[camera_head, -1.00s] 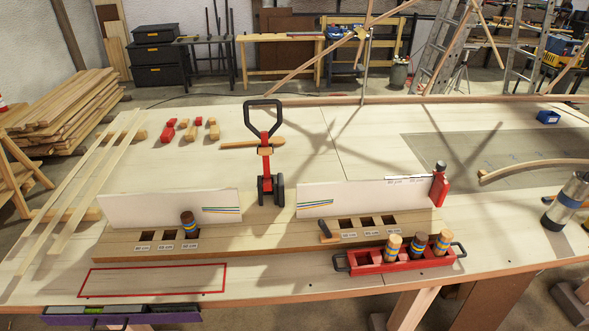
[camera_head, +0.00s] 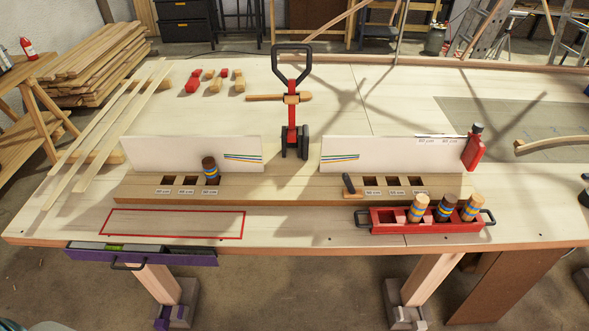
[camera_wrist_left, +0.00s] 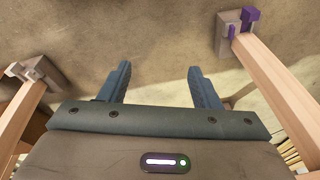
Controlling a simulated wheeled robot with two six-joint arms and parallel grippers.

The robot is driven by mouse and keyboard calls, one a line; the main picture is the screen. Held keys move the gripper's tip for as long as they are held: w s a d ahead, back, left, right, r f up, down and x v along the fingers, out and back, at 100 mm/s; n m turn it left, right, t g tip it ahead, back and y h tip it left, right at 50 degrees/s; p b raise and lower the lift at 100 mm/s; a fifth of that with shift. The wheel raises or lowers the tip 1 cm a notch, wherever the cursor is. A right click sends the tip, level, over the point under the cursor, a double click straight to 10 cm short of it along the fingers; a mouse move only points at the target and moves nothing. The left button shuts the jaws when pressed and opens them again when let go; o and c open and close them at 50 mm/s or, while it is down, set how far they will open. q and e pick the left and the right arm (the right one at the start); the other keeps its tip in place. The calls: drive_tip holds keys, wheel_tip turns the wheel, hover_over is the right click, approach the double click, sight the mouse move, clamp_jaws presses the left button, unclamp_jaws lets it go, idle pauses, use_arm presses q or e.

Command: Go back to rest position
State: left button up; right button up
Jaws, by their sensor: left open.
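My left gripper (camera_wrist_left: 160,68) shows in the left wrist view. Its two dark fingers are apart with nothing between them, over bare floor (camera_wrist_left: 155,35). Wooden legs stand to either side of it, and neither touches the fingers. Neither gripper can be made out in the head view. My right gripper is in no view.
The workbench (camera_head: 290,225) fills the head view. On it are a red tray (camera_head: 385,228) with several striped pegs, a slotted wooden rail (camera_head: 300,188) and a red-and-black tool (camera_head: 291,100). An open purple drawer (camera_head: 190,258) juts from the front edge. Floor in front is clear.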

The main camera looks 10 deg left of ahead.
use_arm(q)
drive_tip(key=s+f+b, duration=0.2)
drive_tip(key=s+f, duration=0.7)
drive_tip(key=f, duration=0.5)
drive_tip(key=s+a+f+g+b, duration=0.1)
drive_tip(key=s+f+b, duration=0.2)
drive_tip(key=s+f, duration=0.7)
wheel_tip(320, 180, down, 4)
drive_tip(key=shift+s+a+r, duration=0.15)
drive_tip(key=shift+s+a, duration=0.1)
drive_tip(key=shift+s, duration=0.05)
